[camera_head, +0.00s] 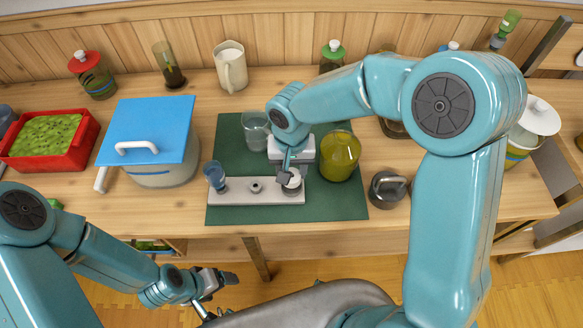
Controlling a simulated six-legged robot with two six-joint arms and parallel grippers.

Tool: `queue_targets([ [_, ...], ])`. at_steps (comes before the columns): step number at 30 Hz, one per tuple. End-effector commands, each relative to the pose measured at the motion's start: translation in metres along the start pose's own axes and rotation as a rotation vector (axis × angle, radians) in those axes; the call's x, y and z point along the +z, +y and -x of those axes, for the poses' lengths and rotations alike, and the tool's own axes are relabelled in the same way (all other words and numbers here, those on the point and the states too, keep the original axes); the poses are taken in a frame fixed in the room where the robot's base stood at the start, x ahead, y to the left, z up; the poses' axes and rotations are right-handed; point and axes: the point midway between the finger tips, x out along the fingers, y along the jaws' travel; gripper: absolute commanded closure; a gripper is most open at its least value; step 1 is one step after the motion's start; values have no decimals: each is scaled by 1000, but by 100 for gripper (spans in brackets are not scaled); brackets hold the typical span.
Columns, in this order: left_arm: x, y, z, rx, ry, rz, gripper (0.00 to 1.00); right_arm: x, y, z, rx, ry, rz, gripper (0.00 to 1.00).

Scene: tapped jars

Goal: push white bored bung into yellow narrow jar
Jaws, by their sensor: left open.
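The white bung (293,179) sits at the right end of a pale grey rack (236,196) on the dark green mat. Whether it is bored is too small to tell. A yellow jar (341,158) stands upright on the mat, right of the rack and behind it. My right gripper (288,172) reaches down at the white bung, its fingers at or touching it; its hand hides part of the bung, and whether the jaws are closed is unclear. My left gripper (226,281) is open and empty, low in front of the table edge, well away from the rack.
A blue bung (215,176) and a small grey piece (256,185) stand on the rack. A clear jar (255,128) stands behind it. A blue-lidded pot (150,120) and red crate (82,146) are left.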

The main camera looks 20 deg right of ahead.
Motion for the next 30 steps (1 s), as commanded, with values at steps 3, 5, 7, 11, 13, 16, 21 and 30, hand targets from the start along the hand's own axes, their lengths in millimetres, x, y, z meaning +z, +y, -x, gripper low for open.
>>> queue_targets([
  [3,0,1,3,0,0,0,20,0,0,6,-1,1,0,93],
  [5,0,1,3,0,0,0,20,0,0,6,0,1,0,93],
  [7,0,1,3,0,0,0,20,0,0,5,0,1,0,93],
  [11,0,1,3,0,0,0,20,0,0,5,0,1,0,93],
  [13,0,2,4,0,0,0,20,0,0,7,0,1,0,93],
  [16,0,3,9,0,0,0,20,0,0,15,-1,2,0,93],
  [21,0,8,21,0,0,0,20,0,0,34,-1,2,0,93],
  [30,1,14,40,0,0,0,20,0,0,67,-1,2,-1,93],
])
